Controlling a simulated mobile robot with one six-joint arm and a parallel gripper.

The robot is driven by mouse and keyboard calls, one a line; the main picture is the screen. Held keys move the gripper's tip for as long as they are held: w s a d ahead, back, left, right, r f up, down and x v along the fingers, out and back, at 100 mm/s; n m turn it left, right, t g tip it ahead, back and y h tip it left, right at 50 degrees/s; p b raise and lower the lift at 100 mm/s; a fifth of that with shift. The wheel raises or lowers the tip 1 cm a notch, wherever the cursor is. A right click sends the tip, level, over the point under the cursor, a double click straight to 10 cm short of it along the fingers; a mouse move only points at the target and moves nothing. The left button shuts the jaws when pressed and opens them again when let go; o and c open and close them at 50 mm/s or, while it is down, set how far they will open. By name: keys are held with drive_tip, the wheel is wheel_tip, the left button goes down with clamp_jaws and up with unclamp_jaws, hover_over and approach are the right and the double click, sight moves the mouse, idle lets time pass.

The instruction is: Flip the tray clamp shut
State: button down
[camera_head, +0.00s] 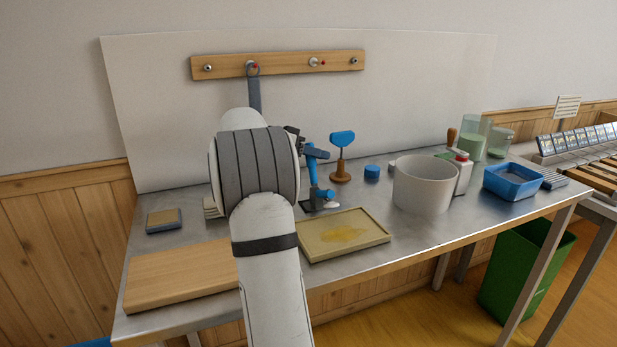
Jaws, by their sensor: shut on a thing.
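The tray clamp (313,172) stands on the metal table behind the tray. Its blue upright arm rises from a dark base, and a small blue-tipped part sits low at its right. The shallow beige tray (376,241) lies in front of it, with a yellow puddle inside. My gripper (302,147) is at the top of the clamp's blue arm, shut on what looks like its handle. The fingertips are small and partly hidden behind my arm, so the exact contact is hard to see.
A wooden board (180,277) lies front left, a sponge-like block (164,220) behind it. Right of the clamp are a blue-topped stand (341,142), a blue lid (372,172), a large white pot (424,187) and a blue tub (513,184). A peg rail (285,64) is on the wall.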

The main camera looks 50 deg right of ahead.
drive_tip(key=shift+s+a+r+m+t+h+b, duration=0.15)
drive_tip(key=shift+s+m+t+b, duration=0.25)
drive_tip(key=shift+b, duration=1.05)
drive_tip(key=shift+s+a+f+m+t+h+b, duration=0.1)
drive_tip(key=shift+s+a+m+t+b, duration=0.35)
drive_tip(key=shift+b, duration=0.95)
drive_tip(key=shift+s+a+r+m+t+h+b, duration=0.15)
drive_tip(key=shift+s+m+b, duration=0.4)
drive_tip(key=shift+b, duration=0.9)
drive_tip(key=shift+d+f, duration=0.1)
drive_tip(key=c, duration=1.3)
unclamp_jaws()
drive_tip(key=shift+s, duration=0.1)
drive_tip(key=shift+o, duration=0.2)
drive_tip(key=shift+w+a+r, duration=0.25)
drive_tip(key=shift+a+r, duration=0.05)
drive_tip(key=shift+a, duration=0.05)
drive_tip(key=p+v, duration=0.2)
drive_tip(key=v, duration=0.5)
drive_tip(key=shift+s, duration=0.1)
